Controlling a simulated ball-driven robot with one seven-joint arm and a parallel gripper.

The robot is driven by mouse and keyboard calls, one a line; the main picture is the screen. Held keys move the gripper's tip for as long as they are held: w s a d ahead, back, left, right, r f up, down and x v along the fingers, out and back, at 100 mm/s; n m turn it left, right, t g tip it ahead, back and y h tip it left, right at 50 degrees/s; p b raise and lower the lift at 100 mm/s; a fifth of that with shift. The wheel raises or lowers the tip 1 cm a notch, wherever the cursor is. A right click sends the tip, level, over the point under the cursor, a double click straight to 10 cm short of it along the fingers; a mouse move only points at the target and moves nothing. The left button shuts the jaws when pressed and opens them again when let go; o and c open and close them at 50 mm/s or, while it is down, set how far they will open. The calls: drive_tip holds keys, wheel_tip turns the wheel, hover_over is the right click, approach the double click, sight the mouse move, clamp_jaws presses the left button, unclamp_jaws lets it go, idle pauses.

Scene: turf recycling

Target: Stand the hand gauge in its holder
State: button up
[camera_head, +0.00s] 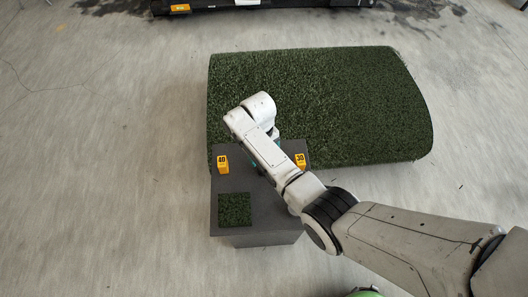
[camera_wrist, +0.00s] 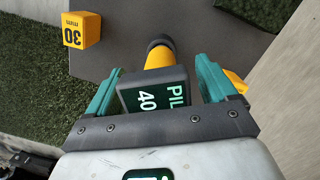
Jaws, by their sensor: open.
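The hand gauge (camera_wrist: 152,90) has a dark head with the display "PILE 40" and a yellow body with a dark round end. In the wrist view it lies between the teal fingers of my gripper (camera_wrist: 160,68), which is open. Whether a finger touches it I cannot tell. In the head view my arm hides the gauge and nearly all of the gripper, above the back of a grey stand (camera_head: 262,216). I cannot make out which part is the holder.
Yellow blocks marked 40 (camera_head: 222,163) and 30 (camera_head: 300,160) stand on the grey stand; the latter also shows in the wrist view (camera_wrist: 82,29). A turf square (camera_head: 235,209) lies at the stand's front. A large turf piece (camera_head: 340,95) lies behind. Floor at left is clear.

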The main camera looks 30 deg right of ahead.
drive_tip(key=r, duration=0.7)
drive_tip(key=w+r, duration=0.1)
drive_tip(key=r, duration=0.2)
drive_tip(key=shift+w+r, duration=0.1)
drive_tip(key=shift+r, duration=0.25)
drive_tip(key=shift+f, duration=0.1)
drive_tip(key=s+d+f+t, duration=0.1)
drive_tip(key=s+f, duration=0.1)
drive_tip(key=s, duration=0.6)
drive_tip(key=s+d+f, duration=0.1)
drive_tip(key=s+f, duration=0.1)
drive_tip(key=s, duration=0.6)
drive_tip(key=s+d+r+m+t, duration=0.1)
drive_tip(key=s+r, duration=0.3)
drive_tip(key=s, duration=0.9)
drive_tip(key=shift+s, duration=0.3)
